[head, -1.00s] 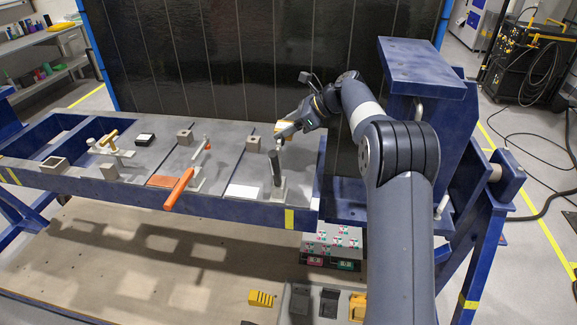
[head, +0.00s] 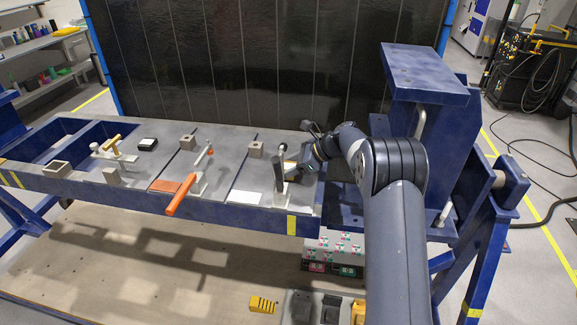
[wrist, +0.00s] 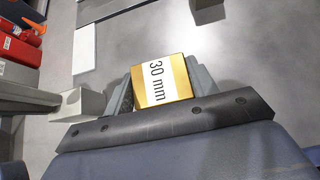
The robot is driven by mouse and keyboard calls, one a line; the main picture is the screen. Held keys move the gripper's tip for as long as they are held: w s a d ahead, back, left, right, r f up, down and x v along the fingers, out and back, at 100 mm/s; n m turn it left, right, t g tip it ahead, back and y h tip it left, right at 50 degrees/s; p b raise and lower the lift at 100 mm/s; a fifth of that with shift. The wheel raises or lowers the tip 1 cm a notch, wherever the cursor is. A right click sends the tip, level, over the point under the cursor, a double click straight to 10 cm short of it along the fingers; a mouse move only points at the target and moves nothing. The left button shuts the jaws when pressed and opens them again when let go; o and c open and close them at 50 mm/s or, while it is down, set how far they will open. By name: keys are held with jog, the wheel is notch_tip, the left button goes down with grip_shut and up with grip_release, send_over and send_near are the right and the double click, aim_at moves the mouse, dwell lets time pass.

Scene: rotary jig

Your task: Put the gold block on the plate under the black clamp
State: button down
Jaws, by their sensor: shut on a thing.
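The gold block (wrist: 163,82), labelled "30 mm", is between the jaws of my gripper (wrist: 160,95) in the wrist view. In the head view my gripper (head: 292,168) is just right of the black clamp (head: 279,177), low over the table; the block cannot be made out there. The black clamp's upright handle stands at the right end of the bench. The white plate (head: 246,197) lies left of the clamp's foot. In the wrist view the plate (wrist: 84,49) is at the upper left, apart from the block, and part of the clamp (wrist: 35,97) is at the left edge.
The orange-handled clamp (head: 181,194) with an orange plate (head: 164,186) stands further left, and a yellow-handled clamp (head: 111,142) beyond it. A small grey block (head: 256,150) sits behind the white plate. A blue frame (head: 425,90) rises at the right.

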dwell(0.3)
jog(key=c, duration=0.5)
grip_release()
jog(key=shift+f, duration=0.15)
jog(key=shift+d+r, duration=0.15)
jog(key=shift+r, duration=0.1)
jog(key=b+v, duration=0.1)
jog(key=v, duration=0.6)
jog(key=shift+r+b, duration=0.1)
jog(key=shift+b, duration=0.2)
